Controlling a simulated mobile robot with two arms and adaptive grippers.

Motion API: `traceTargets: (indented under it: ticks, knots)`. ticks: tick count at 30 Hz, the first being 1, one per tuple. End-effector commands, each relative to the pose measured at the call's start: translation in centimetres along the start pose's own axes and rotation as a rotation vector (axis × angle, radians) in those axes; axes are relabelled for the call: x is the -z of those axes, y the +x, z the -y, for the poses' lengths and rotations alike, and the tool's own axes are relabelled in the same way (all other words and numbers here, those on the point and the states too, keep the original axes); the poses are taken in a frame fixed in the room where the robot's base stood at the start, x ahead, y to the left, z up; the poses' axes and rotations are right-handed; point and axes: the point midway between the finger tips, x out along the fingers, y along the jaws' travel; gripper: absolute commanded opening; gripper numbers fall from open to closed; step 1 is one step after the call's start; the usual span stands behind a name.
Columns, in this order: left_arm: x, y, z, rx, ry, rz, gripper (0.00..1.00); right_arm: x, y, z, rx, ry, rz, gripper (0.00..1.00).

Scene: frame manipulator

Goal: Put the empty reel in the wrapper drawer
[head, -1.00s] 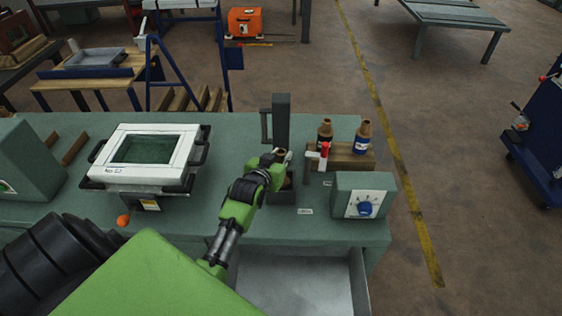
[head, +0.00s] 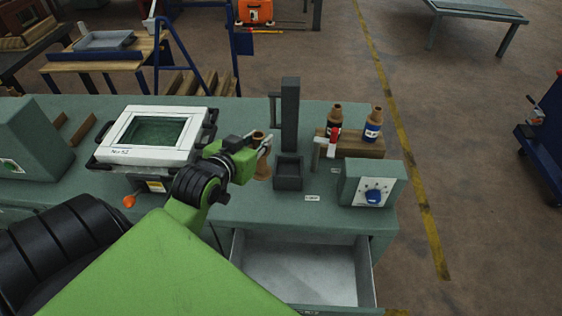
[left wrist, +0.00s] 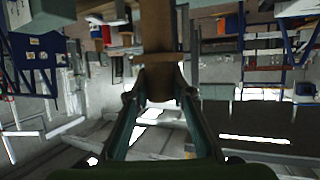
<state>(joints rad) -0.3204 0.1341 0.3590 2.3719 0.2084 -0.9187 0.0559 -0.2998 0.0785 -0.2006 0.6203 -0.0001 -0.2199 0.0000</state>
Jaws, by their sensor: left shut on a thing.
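My left gripper (head: 262,147) is shut on a brown reel (head: 262,168), held upright over the green bench, left of the dark grey post (head: 290,112). In the left wrist view the reel (left wrist: 157,35) stands between the two fingers (left wrist: 158,82). The wrapper drawer (head: 300,275) is pulled open at the bench front, below and to the right of the reel. It looks empty, with a pale metal floor. My arm hides its left front part. My right gripper is not in view.
A dark square cup (head: 289,172) stands at the foot of the post. A grey control box (head: 373,184) with a blue knob and a wooden block (head: 352,148) with two bottles are to its right. A white-framed screen (head: 155,135) stands at left.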

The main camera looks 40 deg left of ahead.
Motion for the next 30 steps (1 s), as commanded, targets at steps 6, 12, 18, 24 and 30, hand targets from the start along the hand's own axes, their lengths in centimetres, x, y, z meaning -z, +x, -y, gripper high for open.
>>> traceTargets:
  ticks: [6, 12, 18, 24, 30]
  knots:
    - [-2.7, 1.5, -2.6, -0.123, 0.061, 0.008, 0.0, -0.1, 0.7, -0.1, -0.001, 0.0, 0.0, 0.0]
    - [-8.9, 2.2, -6.5, -0.31, 0.138, 0.015, 0.0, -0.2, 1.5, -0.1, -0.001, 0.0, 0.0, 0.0]
    - [-16.4, 0.5, -8.7, -0.475, 0.204, 0.017, 0.0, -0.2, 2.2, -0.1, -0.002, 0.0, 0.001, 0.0]
    - [-24.8, -2.0, -9.1, -0.604, 0.254, 0.013, 0.0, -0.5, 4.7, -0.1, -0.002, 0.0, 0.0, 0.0]
    - [-30.1, -4.5, -8.8, -0.686, 0.285, 0.005, 0.0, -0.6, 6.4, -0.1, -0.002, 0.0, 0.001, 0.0]
